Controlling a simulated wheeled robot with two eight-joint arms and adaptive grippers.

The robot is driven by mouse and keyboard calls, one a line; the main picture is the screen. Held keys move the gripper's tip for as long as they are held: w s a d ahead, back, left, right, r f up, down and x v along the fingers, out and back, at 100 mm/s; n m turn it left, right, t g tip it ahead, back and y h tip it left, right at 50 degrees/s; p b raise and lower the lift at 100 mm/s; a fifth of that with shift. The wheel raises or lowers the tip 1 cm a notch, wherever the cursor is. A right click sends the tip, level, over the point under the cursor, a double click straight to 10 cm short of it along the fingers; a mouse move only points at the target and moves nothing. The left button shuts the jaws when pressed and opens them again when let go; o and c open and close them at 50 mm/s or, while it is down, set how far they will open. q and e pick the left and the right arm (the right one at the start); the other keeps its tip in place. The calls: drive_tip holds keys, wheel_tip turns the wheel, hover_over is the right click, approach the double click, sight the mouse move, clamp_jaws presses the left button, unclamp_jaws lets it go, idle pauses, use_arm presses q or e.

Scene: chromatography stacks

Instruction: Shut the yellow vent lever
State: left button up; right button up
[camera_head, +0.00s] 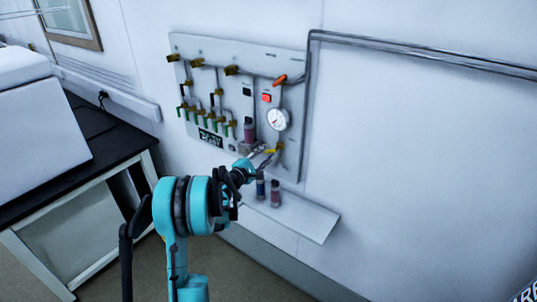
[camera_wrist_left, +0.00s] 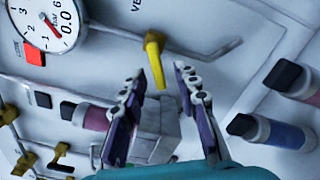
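The yellow vent lever (camera_wrist_left: 155,62) shows in the left wrist view on a thin pipe, next to partly cut-off lettering that starts "VE". Its handle reaches toward the space between my fingertips. In the head view the yellow lever (camera_head: 271,149) sits low on the wall panel, below the gauge. My left gripper (camera_wrist_left: 158,76) is open, one finger on each side of the lever's handle end, with visible gaps. In the head view the left gripper (camera_head: 262,159) is at the panel's lower edge, its fingers small and partly hidden. My right gripper is in neither view.
A round gauge (camera_head: 277,119), a red square (camera_head: 266,98) and an orange lever (camera_head: 281,79) are above. Several green-tipped valves are at left. Two vials (camera_head: 275,193) stand on a shelf (camera_head: 310,220) below. A grey block (camera_wrist_left: 155,128) lies beyond the fingers.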

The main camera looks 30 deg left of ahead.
use_arm(q)
drive_tip(key=shift+w+d, duration=0.1)
drive_tip(key=shift+w, duration=0.9)
clamp_jaws()
drive_tip(key=shift+r, duration=0.1)
drive_tip(key=shift+r+m, duration=0.2)
drive_tip(key=shift+m, duration=0.8)
drive_tip(key=shift+r+m, duration=0.25)
drive_tip(key=shift+m, duration=0.75)
drive_tip(key=shift+r+m, duration=0.2)
drive_tip(key=shift+m, duration=0.8)
unclamp_jaws()
